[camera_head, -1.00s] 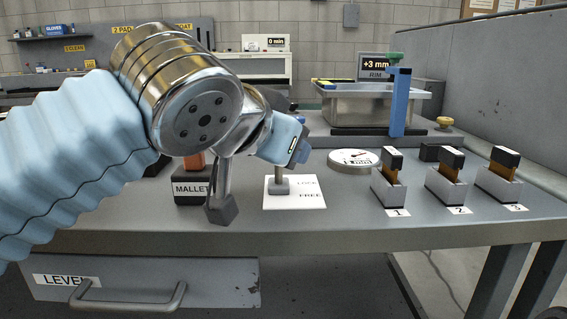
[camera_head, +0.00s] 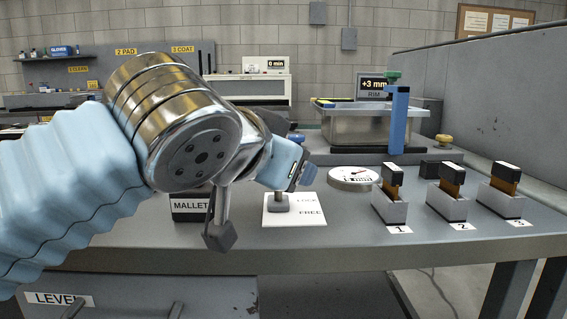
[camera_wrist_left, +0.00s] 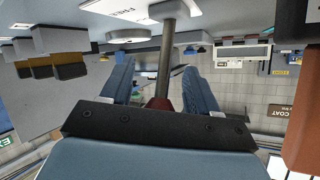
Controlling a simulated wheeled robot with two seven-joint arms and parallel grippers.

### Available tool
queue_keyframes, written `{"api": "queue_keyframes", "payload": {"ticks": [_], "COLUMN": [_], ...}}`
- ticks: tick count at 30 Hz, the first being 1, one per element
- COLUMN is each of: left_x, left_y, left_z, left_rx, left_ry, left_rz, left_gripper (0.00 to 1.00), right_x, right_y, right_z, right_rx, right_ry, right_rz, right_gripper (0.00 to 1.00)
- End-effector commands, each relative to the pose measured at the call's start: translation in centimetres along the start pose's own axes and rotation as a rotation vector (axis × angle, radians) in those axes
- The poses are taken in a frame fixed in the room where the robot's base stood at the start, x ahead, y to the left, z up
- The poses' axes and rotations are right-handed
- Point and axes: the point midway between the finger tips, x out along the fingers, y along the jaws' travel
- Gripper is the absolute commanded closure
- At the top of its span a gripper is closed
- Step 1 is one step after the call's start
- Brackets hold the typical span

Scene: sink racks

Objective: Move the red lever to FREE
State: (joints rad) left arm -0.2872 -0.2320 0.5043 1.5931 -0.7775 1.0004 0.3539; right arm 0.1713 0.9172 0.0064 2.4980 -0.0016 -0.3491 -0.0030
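The red lever stands on a white plate (camera_head: 313,219) marked LOCK and FREE. In the head view only its grey base (camera_head: 278,206) and lower post show; my left gripper hides the top. My left gripper (camera_head: 298,177) is at the lever's upper end. In the left wrist view, the grey lever post (camera_wrist_left: 167,55) runs between the two blue fingers of the left gripper (camera_wrist_left: 158,85). A dark red part (camera_wrist_left: 157,103) sits close to the palm. Gaps show between post and fingers, so the gripper is open around it. I cannot tell the lever's exact tilt. My right gripper is out of view.
A block labelled MALLET (camera_head: 189,206) stands left of the plate, partly behind my arm. A round dial (camera_head: 353,178) and several numbered grey blocks, such as block 1 (camera_head: 390,210), stand to the right. A tank (camera_head: 365,128) with a blue upright (camera_head: 399,120) is behind.

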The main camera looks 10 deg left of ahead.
Motion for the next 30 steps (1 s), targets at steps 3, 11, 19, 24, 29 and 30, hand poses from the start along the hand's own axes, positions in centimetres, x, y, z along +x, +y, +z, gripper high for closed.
{"api": "queue_keyframes", "payload": {"ticks": [3, 11, 19, 24, 29, 30], "left_x": [-0.1, -3.6, -10.2, -12.9, -13.8, -13.8], "left_y": [0.0, -0.1, -0.1, -0.1, 0.0, 0.0], "left_z": [0.0, -0.2, -0.2, -0.1, 0.0, 0.0], "left_rx": [0.0, -0.001, -0.001, -0.001, 0.0, 0.0], "left_ry": [0.0, 0.003, 0.003, 0.003, 0.0, 0.0], "left_rz": [0.0, -0.002, -0.001, -0.001, 0.0, 0.0], "left_gripper": [0.4, 0.4, 0.4, 0.4, 0.4, 0.4], "right_x": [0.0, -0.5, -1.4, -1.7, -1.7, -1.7], "right_y": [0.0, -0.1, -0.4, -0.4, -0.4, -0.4], "right_z": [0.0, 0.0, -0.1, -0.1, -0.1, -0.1], "right_rx": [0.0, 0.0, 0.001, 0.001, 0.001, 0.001], "right_ry": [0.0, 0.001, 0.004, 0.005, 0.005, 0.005], "right_rz": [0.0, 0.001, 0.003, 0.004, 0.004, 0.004], "right_gripper": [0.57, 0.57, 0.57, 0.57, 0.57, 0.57]}}
